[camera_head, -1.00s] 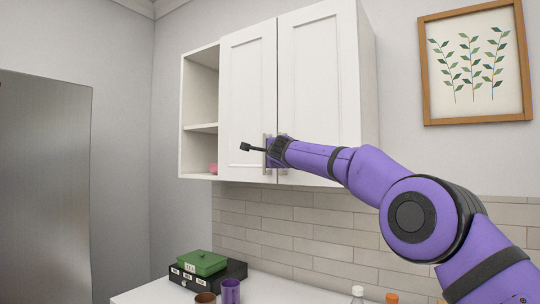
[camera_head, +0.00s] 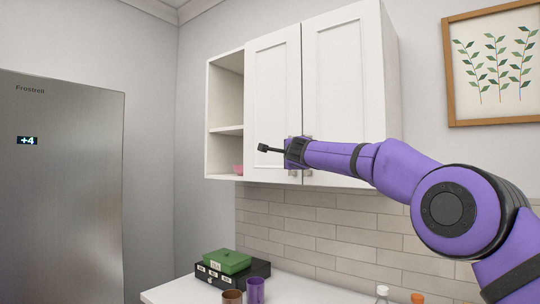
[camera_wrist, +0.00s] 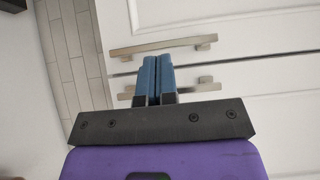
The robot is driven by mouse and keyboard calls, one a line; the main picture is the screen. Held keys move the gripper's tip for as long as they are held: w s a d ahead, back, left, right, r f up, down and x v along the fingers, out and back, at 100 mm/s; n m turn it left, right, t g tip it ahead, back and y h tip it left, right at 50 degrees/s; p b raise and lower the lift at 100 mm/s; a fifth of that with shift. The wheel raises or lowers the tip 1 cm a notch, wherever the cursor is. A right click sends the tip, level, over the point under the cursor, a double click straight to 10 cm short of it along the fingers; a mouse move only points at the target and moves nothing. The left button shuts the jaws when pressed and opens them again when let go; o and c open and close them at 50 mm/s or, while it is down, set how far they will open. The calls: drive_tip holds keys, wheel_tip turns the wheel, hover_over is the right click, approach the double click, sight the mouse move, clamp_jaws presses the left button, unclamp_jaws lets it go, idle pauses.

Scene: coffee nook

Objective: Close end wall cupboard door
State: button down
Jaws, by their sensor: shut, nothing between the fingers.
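The white wall cupboard (camera_head: 393,110) hangs on the wall, with a left door (camera_head: 272,90) and a right door (camera_head: 342,80). Both doors look flush with the front; a small gap cannot be ruled out. Their metal handles stand side by side at the bottom of the seam, partly hidden by my gripper (camera_head: 263,148) in the head view. In the wrist view, one handle (camera_wrist: 162,47) lies just beyond my fingers (camera_wrist: 151,62) and the other handle (camera_wrist: 203,88) is partly behind them. My gripper is shut and empty, in front of the doors; contact cannot be told.
Open shelves (camera_head: 226,128) at the cupboard's left end hold a pink item. A steel fridge (camera_head: 65,190) stands at left. Below are a counter (camera_head: 175,293), a green box (camera_head: 222,262) on a black box, cups and bottles. A framed picture (camera_head: 495,65) hangs at right.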

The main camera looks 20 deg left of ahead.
drive_tip(key=s+a, duration=0.3)
drive_tip(key=s, duration=0.6)
drive_tip(key=s+d+r+n+g, duration=0.1)
drive_tip(key=s+d+n, duration=0.35)
drive_tip(key=d, duration=0.45)
drive_tip(key=s+d+n+g+y, duration=0.1)
drive_tip(key=s+d+n+g, duration=0.15)
drive_tip(key=s+d, duration=0.5)
drive_tip(key=s+d+r+n+g, duration=0.1)
drive_tip(key=s+d+n, duration=0.25)
drive_tip(key=d, duration=0.65)
drive_tip(key=s+d+f+n+g+h, duration=0.1)
drive_tip(key=s+d+f+g+h, duration=0.2)
drive_tip(key=s+d+f, duration=0.9)
drive_tip(key=s+d+f+n+g+h, duration=0.1)
drive_tip(key=s+d+f+g+h, duration=0.3)
drive_tip(key=s+d+f, duration=0.9)
drive_tip(key=s+d+h, duration=0.1)
drive_tip(key=s+d, duration=0.1)
drive_tip(key=s, duration=0.5)
drive_tip(key=shift+s+d+f+n, duration=0.2)
drive_tip(key=shift+s+f+n, duration=0.05)
drive_tip(key=shift+f+n, duration=0.1)
